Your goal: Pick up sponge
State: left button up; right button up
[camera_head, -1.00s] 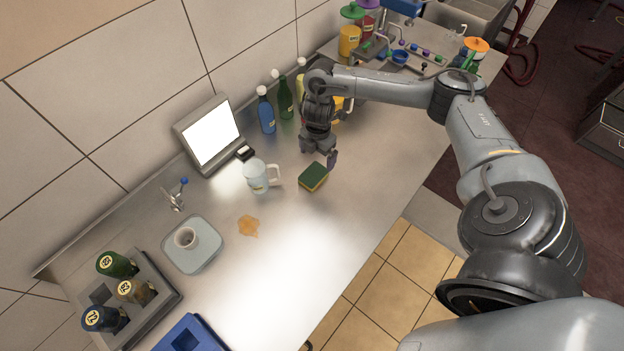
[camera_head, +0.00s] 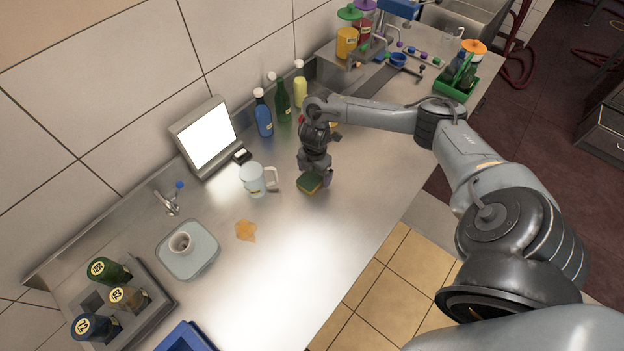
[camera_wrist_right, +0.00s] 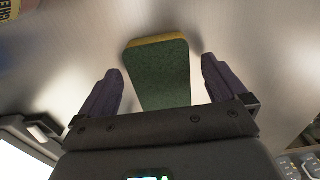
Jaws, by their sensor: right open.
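The sponge (camera_head: 309,186), green on one side and yellow on the other, lies on the metal counter right of the glass mug. My right gripper (camera_head: 316,178) is directly over it and hides part of it. In the right wrist view the sponge (camera_wrist_right: 158,72) lies between the two open dark fingers of the right gripper (camera_wrist_right: 160,90), with a gap on each side. My left gripper is not in view.
A glass mug (camera_head: 254,180) stands close left of the sponge. Blue (camera_head: 263,115), green (camera_head: 281,101) and yellow (camera_head: 300,85) bottles stand along the wall. An orange spill (camera_head: 245,231) lies at lower left. The counter (camera_head: 290,260) in front is clear.

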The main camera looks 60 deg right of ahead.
aim_at(316, 174)
jog(key=c, duration=1.1)
jog(key=shift+r, duration=0.1)
jog(key=shift+r, duration=0.45)
jog(key=r, duration=0.3)
jog(key=shift+s+d+r, duration=0.2)
jog(key=shift+d+r, duration=0.05)
jog(key=shift+d, duration=0.05)
jog(key=s+d+r+b, duration=0.1)
jog(key=s+d+r, duration=0.5)
jog(key=s+d, duration=0.1)
jog(key=shift+d+r, duration=0.25)
jog(key=shift+d, duration=0.4)
jog(key=shift+s, duration=0.1)
